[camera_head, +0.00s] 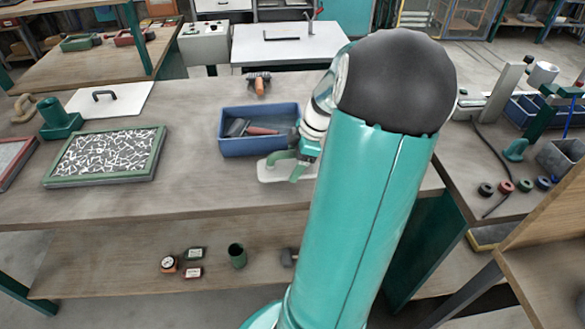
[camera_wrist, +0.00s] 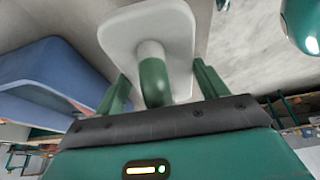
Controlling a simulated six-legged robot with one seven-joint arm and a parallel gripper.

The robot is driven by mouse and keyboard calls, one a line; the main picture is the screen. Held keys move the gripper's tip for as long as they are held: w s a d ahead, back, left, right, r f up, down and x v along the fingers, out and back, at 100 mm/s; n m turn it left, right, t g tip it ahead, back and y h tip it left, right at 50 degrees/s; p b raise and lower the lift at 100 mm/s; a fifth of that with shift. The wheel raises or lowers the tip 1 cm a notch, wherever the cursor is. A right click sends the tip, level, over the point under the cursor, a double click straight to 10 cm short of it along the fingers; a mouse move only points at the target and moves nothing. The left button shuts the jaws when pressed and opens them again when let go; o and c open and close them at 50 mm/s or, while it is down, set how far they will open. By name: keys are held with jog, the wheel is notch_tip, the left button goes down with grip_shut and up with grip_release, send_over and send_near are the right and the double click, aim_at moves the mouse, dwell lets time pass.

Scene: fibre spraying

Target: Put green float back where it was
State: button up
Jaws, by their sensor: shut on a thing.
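The green float has a white plate with rounded corners and a green curved handle. In the head view the float (camera_head: 268,172) is beside the front right corner of the blue bin, near the front edge of the workbench. My gripper (camera_head: 298,163) is at its handle, and my arm hides part of it. In the wrist view the float (camera_wrist: 122,32) shows with its handle between the two green fingers of my gripper (camera_wrist: 163,82), which is shut on it. I cannot tell whether the plate touches the bench.
The blue bin (camera_head: 262,146) holds tools, with an orange-handled tool (camera_head: 259,84) behind it. A green-framed patterned panel (camera_head: 104,156), a green cup-like holder (camera_head: 60,120) and a white board with a black handle (camera_head: 112,103) are to the left. Bare bench (camera_head: 190,150) lies between panel and bin.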

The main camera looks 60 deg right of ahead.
jog(key=shift+w+d+f, duration=0.15)
jog(key=shift+f, duration=0.5)
jog(key=shift+w+d+f, duration=0.1)
jog(key=shift+f, duration=0.55)
jog(key=shift+w+d+f, duration=0.15)
jog(key=shift+f, duration=0.5)
jog(key=shift+f, duration=0.1)
jog(key=shift+f, duration=0.15)
jog(key=o, duration=1.2)
jog(key=shift+o, duration=0.2)
